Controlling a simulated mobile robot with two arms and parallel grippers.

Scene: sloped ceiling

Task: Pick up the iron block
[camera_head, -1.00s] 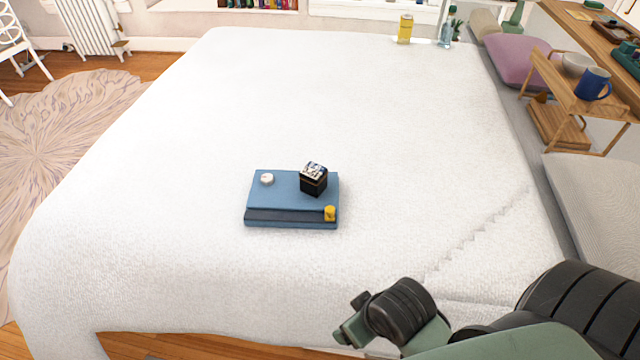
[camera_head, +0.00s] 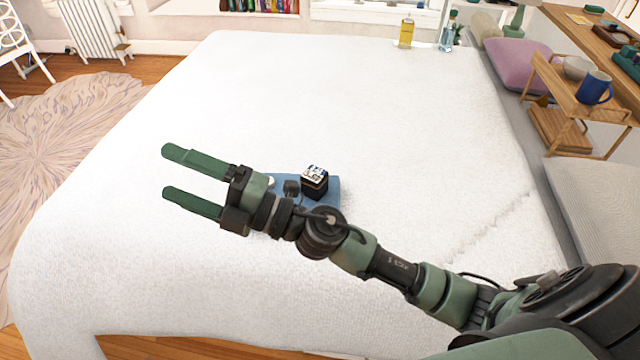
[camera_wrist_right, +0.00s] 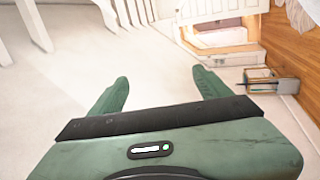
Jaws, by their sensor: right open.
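A small dark cube with a patterned silver-and-white top (camera_head: 315,182), apparently the iron block, stands on the blue folder or book (camera_head: 332,196) on the white bed. My right gripper (camera_head: 168,171) is open and empty, its two green fingers pointing left, past the folder's left side. Its wrist and forearm pass in front of the folder and hide most of it, but the cube shows just above the arm. The fingers also show spread in the right wrist view (camera_wrist_right: 160,75), with no block between them. My left gripper is not in view.
A white round piece (camera_head: 270,181) is partly hidden behind my right wrist. The white bed cover (camera_head: 330,90) is broad and clear around the folder. A yellow bottle (camera_head: 406,33) stands at the far edge. A blue mug (camera_head: 593,87) sits on a wooden stand at right.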

